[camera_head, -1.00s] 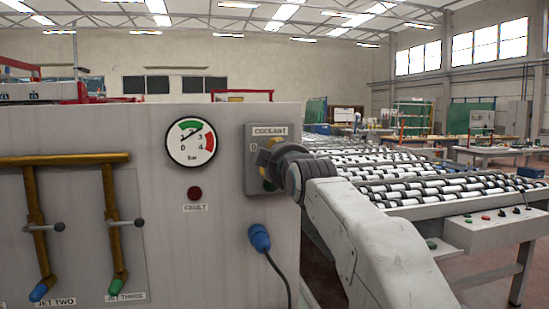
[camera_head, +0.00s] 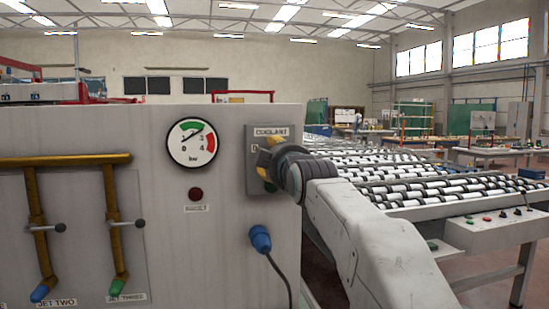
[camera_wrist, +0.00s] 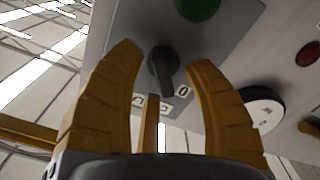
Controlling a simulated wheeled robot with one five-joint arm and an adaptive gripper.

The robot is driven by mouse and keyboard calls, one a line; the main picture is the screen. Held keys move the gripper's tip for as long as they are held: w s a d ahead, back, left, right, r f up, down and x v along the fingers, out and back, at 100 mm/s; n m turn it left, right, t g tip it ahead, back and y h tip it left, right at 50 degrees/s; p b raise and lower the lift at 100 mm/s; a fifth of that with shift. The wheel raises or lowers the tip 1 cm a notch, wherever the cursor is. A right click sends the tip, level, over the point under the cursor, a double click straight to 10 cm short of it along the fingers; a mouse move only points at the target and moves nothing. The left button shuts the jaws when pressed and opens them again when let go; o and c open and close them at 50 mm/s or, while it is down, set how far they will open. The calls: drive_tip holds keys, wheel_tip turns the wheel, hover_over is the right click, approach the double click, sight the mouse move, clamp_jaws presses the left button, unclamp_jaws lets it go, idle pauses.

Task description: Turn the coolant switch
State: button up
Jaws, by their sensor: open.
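The coolant switch is a dark rotary knob (camera_wrist: 162,70) on a grey plate. In the wrist view it stands between the yellow fingers of my gripper (camera_wrist: 165,85), which are open with a gap on each side of it. A "0" mark shows beside the knob. In the head view my gripper (camera_head: 266,160) is at the grey switch plate (camera_head: 254,130) labelled COOLANT, and it hides the knob there. A green round part (camera_wrist: 197,8) shows on the same plate in the wrist view.
A pressure gauge (camera_head: 192,142) and a red fault lamp (camera_head: 195,193) are left of the plate. A blue plug (camera_head: 260,238) with a black cable is below. Yellow pipes with valve levers (camera_head: 115,225) are at left. A roller conveyor (camera_head: 440,190) is at right.

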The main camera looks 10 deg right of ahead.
drive_tip(key=shift+s, duration=0.1)
drive_tip(key=s, duration=1.1)
drive_tip(key=shift+s, duration=0.4)
drive_tip(key=shift+f, duration=0.1)
